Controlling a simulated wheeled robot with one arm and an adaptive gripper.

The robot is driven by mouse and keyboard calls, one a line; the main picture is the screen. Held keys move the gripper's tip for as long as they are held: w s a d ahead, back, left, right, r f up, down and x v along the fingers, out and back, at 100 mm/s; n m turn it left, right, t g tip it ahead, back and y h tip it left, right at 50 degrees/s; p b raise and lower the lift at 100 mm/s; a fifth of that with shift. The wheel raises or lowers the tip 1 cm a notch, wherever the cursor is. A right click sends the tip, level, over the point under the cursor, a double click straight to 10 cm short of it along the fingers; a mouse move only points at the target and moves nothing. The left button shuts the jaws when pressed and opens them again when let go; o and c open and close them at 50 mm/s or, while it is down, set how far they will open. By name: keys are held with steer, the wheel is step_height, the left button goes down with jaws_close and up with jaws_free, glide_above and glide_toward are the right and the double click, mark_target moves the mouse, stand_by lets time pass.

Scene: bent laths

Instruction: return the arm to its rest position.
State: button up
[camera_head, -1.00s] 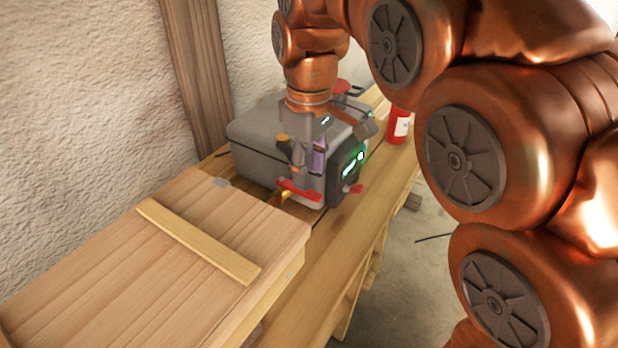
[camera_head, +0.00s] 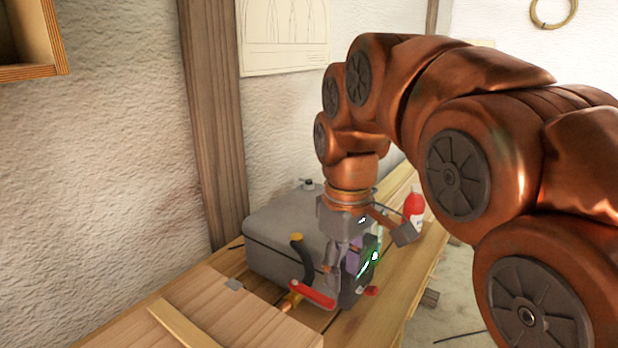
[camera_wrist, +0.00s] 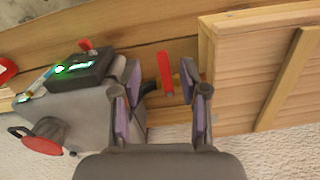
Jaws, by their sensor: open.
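My copper arm reaches over a wooden bench from the right in the head view. My gripper (camera_head: 345,258) points down in front of the grey box, near its front corner. In the wrist view my gripper (camera_wrist: 160,90) shows two fingers with purple pads set apart, with nothing held between them. A red handle (camera_wrist: 164,70) shows beyond the gap between the fingers. The same red handle (camera_head: 312,294) is low at the box's front in the head view. I cannot tell how far the fingertips are from it.
The grey box (camera_head: 280,235) has a dark panel with green lights. A wooden box with a lid (camera_head: 225,310) stands at front left. A red bottle (camera_head: 413,208) stands behind my arm on the bench (camera_head: 405,285). A wooden post (camera_head: 212,120) and wall lie at left. Space above is free.

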steer(key=s+d+f+m+p, duration=0.3)
steer(key=s+d, duration=0.3)
steer(key=s, duration=0.5)
steer(key=s+d+f+m+g+p, duration=0.1)
steer(key=s+d+f+m+p, duration=0.2)
steer(key=s+d+f+m, duration=0.3)
steer(key=s, duration=0.4)
steer(key=shift+s+f+g, duration=0.25)
steer(key=shift+s+g, duration=0.05)
steer(key=shift+s, duration=0.1)
steer(key=shift+c, duration=0.2)
stand_by(0.7)
